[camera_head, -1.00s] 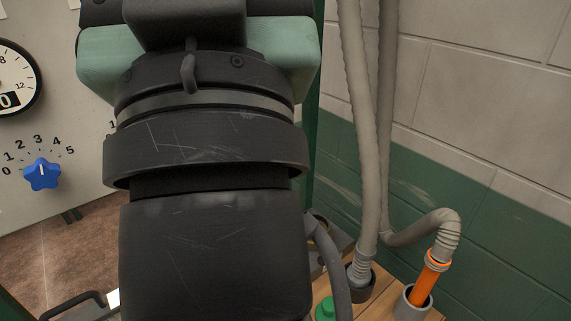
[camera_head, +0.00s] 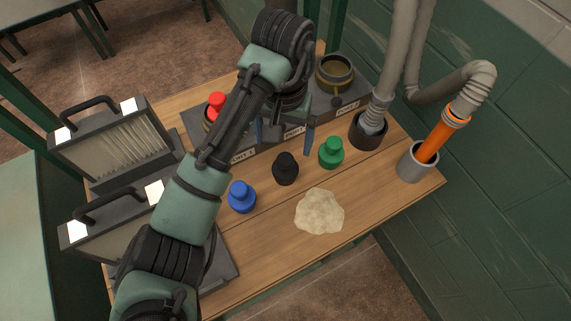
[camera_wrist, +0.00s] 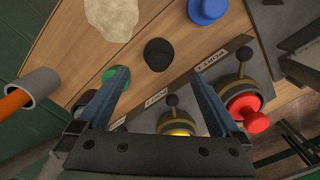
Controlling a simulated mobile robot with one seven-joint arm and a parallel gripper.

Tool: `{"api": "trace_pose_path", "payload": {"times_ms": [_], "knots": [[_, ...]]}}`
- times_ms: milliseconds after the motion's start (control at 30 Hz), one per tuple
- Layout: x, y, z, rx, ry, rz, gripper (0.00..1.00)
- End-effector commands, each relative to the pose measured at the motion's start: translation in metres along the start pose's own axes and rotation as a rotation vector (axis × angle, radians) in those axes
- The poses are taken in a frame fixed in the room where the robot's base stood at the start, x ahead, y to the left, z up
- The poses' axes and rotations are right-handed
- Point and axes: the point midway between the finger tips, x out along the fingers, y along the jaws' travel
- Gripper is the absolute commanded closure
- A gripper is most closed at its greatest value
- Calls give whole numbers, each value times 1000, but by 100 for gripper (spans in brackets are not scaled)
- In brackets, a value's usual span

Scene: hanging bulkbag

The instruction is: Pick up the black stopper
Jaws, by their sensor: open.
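The black stopper (camera_head: 285,169) stands on the wooden table (camera_head: 262,247), between a blue stopper (camera_head: 242,197) and a green stopper (camera_head: 331,152). My gripper (camera_head: 283,147) is open and empty, with its fingers pointing down above the table by the black stopper. In the wrist view, the black stopper (camera_wrist: 158,54) shows just beyond the gap between the spread fingertips (camera_wrist: 158,76). The left finger there partly covers the green stopper (camera_wrist: 114,73).
A dark port block (camera_head: 232,152) with a red stopper (camera_head: 217,103) stands behind. A beige powder pile (camera_head: 320,212) lies in front. Two filter panels (camera_head: 113,138) stand at left. Hoses (camera_head: 394,65) and a grey cup (camera_head: 416,164) with an orange tube (camera_head: 438,140) are at right.

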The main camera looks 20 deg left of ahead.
Motion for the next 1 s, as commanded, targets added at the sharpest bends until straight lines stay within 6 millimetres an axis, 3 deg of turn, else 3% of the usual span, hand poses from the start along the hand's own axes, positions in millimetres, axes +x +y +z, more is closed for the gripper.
{"api": "trace_pose_path", "payload": {"times_ms": [33, 167, 467, 800, 1000], "knots": [[18, 2, 1, 1, -3, 4, 0], [42, 2, 0, 3, 1, 4, 0], [64, 1, -1, 2, 3, 0, 0], [108, 1, -4, 3, 5, 1, 0], [112, 2, -4, 4, 7, 1, 0]]}}
